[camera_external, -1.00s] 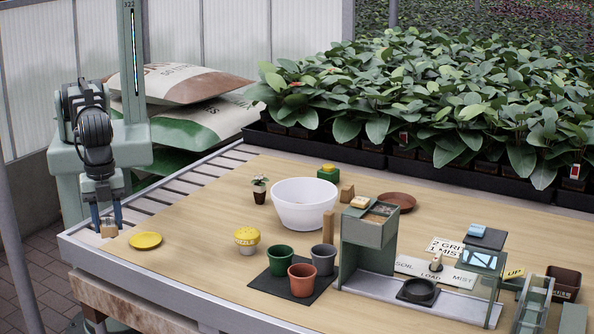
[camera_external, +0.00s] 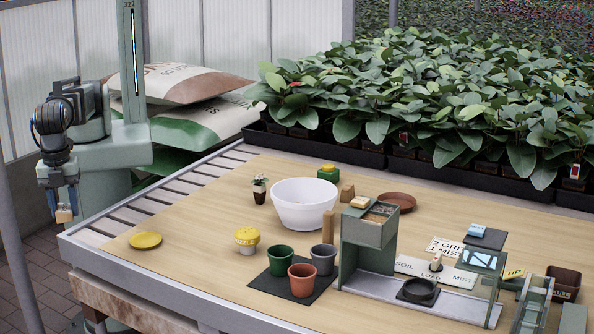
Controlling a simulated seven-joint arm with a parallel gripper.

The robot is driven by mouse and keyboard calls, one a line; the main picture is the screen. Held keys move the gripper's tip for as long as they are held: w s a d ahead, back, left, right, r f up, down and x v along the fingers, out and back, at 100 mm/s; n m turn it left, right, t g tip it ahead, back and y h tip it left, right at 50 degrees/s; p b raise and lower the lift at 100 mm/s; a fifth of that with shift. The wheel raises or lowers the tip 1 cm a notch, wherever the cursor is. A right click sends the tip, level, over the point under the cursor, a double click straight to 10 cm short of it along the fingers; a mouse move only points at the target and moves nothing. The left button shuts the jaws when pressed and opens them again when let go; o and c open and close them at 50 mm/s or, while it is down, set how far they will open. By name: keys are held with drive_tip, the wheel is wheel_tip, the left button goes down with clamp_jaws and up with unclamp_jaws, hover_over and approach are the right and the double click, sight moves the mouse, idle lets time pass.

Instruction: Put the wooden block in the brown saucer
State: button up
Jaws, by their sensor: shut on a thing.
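My gripper (camera_external: 64,214) is at the far left, beyond the table's left edge, pointing down. It is shut on a small wooden block (camera_external: 64,216), which hangs between the fingertips. The brown saucer (camera_external: 398,201) lies flat on the table at the back, right of the white bowl, far to the right of my gripper. It looks empty, and its front left is partly hidden by a green box stand. Another wooden block (camera_external: 347,192) stands on the table between the bowl and the saucer.
A yellow saucer (camera_external: 146,240) lies near the left table edge. The white bowl (camera_external: 304,204), a small potted plant (camera_external: 259,190), a yellow-topped shaker (camera_external: 246,240), several pots on a dark mat (camera_external: 265,283) and a green box stand (camera_external: 366,255) occupy the middle. The left tabletop is mostly clear.

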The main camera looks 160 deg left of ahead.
drive_tip(key=r, duration=0.9)
drive_tip(key=shift+w+a, duration=0.3)
drive_tip(key=w+a+n, duration=0.1)
drive_tip(key=w+a, duration=0.4)
drive_tip(key=a, duration=0.4)
drive_tip(key=w+a+n, duration=0.2)
drive_tip(key=w+a, duration=0.3)
drive_tip(key=a, duration=0.3)
drive_tip(key=n, duration=0.6)
hover_over(399, 243)
wheel_tip(399, 243, down, 22)
drive_tip(key=shift+r, duration=0.25)
drive_tip(key=o, duration=1.1)
drive_tip(key=shift+f, duration=0.1)
